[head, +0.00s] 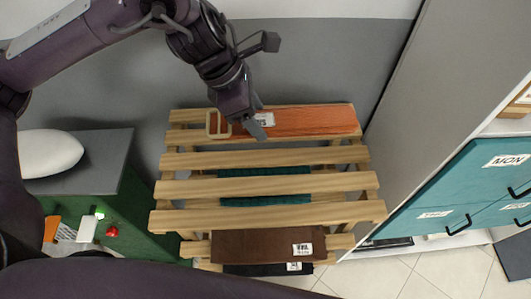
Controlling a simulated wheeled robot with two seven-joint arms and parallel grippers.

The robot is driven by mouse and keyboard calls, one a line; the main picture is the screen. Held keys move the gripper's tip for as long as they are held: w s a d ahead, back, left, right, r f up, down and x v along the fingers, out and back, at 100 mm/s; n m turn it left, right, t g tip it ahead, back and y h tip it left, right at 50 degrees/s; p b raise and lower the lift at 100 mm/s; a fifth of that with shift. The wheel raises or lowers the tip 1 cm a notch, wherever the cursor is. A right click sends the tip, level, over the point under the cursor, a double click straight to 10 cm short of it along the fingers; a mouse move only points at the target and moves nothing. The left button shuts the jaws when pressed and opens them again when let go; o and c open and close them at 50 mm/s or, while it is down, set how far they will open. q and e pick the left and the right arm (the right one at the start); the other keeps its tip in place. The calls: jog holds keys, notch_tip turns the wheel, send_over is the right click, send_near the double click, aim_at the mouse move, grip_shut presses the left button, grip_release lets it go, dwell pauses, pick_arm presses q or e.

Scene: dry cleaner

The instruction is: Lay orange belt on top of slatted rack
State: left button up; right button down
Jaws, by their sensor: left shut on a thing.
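The orange belt (310,121) lies along the far slat of the wooden slatted rack (260,187). It has a white label and a pale square buckle (218,125) at its left end. My left gripper (252,122) reaches down from above and is shut on the belt near its buckle end. The gripper partly covers the belt there. My right gripper is not in view.
A teal belt (265,186) and a black one (268,269) show lower down. Teal drawers (455,190) stand at right. A green unit (140,215) with small items stands at left.

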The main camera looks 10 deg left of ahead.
pick_arm(q)
jog(key=shift+m, duration=0.3)
notch_tip(320, 180, down, 16)
jog(key=shift+r, duration=0.25)
jog(key=shift+a+f+p, duration=0.1)
jog(key=shift+f+p, duration=0.25)
jog(key=shift+f, duration=1.8)
jog(key=o, duration=1)
jog(key=shift+r, duration=0.1)
jog(key=b+v, duration=0.1)
jog(key=v, duration=1.1)
jog(key=shift+w, duration=0.1)
